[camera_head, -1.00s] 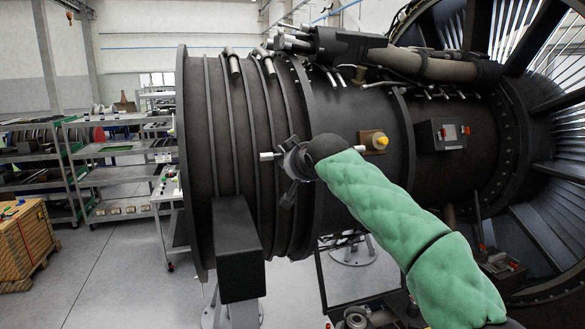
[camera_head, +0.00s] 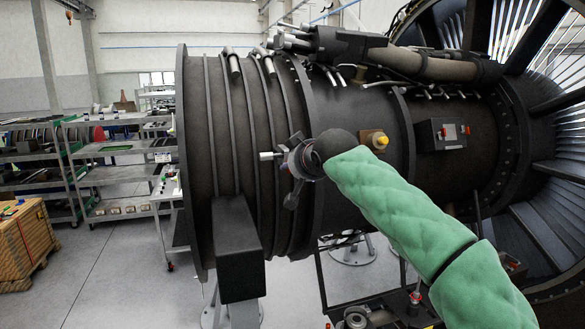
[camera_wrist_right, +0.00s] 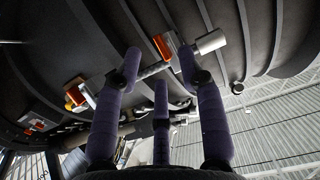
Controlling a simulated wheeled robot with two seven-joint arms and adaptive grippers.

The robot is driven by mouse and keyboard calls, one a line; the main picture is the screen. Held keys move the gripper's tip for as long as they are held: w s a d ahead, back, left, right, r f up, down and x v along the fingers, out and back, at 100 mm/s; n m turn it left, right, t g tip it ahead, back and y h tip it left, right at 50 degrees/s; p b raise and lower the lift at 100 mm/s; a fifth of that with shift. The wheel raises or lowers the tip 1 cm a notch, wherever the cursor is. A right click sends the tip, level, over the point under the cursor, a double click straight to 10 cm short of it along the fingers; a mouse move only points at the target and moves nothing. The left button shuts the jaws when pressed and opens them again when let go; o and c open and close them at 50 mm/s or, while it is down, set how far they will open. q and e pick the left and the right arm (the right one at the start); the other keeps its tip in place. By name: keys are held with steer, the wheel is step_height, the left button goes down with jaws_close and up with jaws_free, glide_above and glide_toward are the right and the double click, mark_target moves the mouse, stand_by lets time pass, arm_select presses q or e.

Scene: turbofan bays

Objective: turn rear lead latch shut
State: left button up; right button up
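My right gripper (camera_head: 292,165) is in front of the dark engine casing (camera_head: 345,112), at its ribbed part. A short pale rod (camera_head: 268,156), perhaps the latch handle, sticks out just left of the fingers; the gripper hides what lies behind. Beyond the tips there are an orange piece (camera_wrist_right: 164,46) and a pale cylinder (camera_wrist_right: 211,42), close to the right fingertip; contact cannot be told. Which part is the rear lead latch is not clear. My left gripper is not in view.
A tan block with a yellow knob (camera_head: 376,140) sits right of my wrist. A dark box with red parts (camera_head: 441,133) is farther right. A dark block on a stand (camera_head: 237,250) rises below left of the gripper. Shelves (camera_head: 110,165) stand at the left.

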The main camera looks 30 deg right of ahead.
steer(key=v, duration=0.8)
steer(key=shift+s, duration=0.3)
